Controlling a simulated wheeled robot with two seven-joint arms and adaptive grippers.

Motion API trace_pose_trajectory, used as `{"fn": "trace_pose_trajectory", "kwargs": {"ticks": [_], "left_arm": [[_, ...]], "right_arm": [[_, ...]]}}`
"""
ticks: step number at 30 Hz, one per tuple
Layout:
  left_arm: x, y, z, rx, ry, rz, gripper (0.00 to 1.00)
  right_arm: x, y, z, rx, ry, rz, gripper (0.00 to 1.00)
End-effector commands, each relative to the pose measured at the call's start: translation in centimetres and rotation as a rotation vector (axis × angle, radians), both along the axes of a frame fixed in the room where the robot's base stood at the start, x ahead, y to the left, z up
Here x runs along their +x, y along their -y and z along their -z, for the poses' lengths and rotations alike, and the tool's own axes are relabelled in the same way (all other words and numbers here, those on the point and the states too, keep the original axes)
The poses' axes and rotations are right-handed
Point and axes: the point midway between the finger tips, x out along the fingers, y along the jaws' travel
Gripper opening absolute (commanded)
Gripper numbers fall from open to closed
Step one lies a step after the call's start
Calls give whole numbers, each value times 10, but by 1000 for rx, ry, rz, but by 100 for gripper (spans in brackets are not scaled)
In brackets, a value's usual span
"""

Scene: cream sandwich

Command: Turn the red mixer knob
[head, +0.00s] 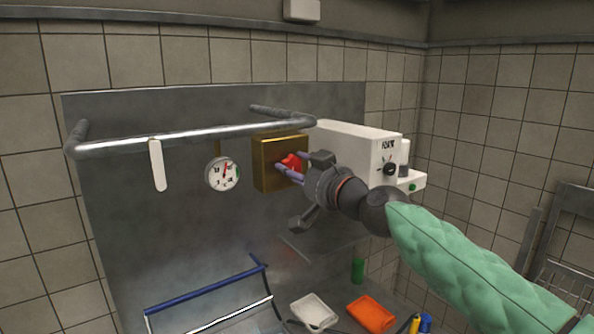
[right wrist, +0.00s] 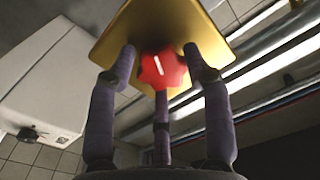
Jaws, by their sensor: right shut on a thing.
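The red mixer knob (head: 292,163) sits on the front of a brass box (head: 268,178) mounted on the metal wall panel. In the right wrist view the knob (right wrist: 161,70) is star-shaped with a white mark that tilts slightly. My right gripper (head: 288,170) reaches in from the right and is at the knob. In the right wrist view its purple fingers (right wrist: 160,62) stand on both sides of the knob, with a third finger below it. They are shut on the knob, though exact contact is hard to see. My left gripper is not in view.
A grey rail (head: 200,134) runs across the panel above the box. A round gauge (head: 222,174) hangs left of it. A white unit with a black knob (head: 390,168) stands close at the right. Below are a white tray (head: 314,311), an orange tray (head: 371,313) and a green cylinder (head: 358,270).

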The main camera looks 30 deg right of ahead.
Motion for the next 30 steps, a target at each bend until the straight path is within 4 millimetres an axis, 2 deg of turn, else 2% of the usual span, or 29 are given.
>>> {"fn": "trace_pose_trajectory", "kwargs": {"ticks": [1,18,30], "left_arm": [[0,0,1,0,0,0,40],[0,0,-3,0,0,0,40],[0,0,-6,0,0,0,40]], "right_arm": [[3,-4,9,34,-20,-10,17],[4,-8,10,518,-65,-11,17],[4,-9,9,708,-78,-10,17]]}}
